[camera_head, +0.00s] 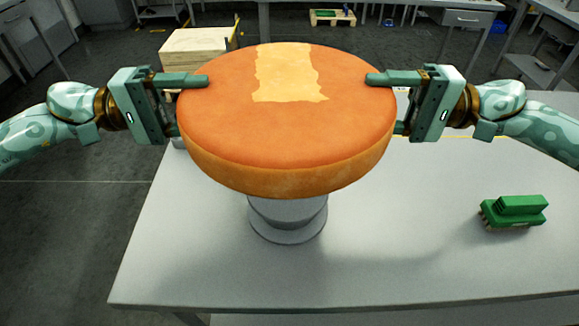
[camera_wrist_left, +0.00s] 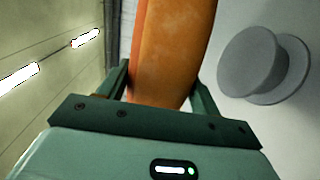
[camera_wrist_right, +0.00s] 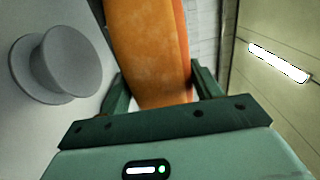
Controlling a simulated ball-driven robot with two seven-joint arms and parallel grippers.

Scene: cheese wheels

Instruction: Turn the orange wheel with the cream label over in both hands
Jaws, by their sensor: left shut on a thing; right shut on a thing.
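The orange wheel (camera_head: 230,130) is held up in the middle of the head view, with its cream label (camera_head: 287,75) on the face turned upward. It lies about flat. My left gripper (camera_head: 190,104) is shut on its left edge, one finger on the top face and the other below. My right gripper (camera_head: 383,104) is shut on its right edge in the same way. The wheel (camera_wrist_left: 172,50) also shows between the fingers in the left wrist view, and the wheel (camera_wrist_right: 150,50) in the right wrist view. The underside is hidden in the head view.
A grey round stand (camera_head: 287,222) is on the white table (camera_head: 180,250) below the wheel, apart from it in the wrist views. A green brush (camera_head: 514,212) lies at the right of the table. A wooden crate (camera_head: 195,48) stands on the floor behind.

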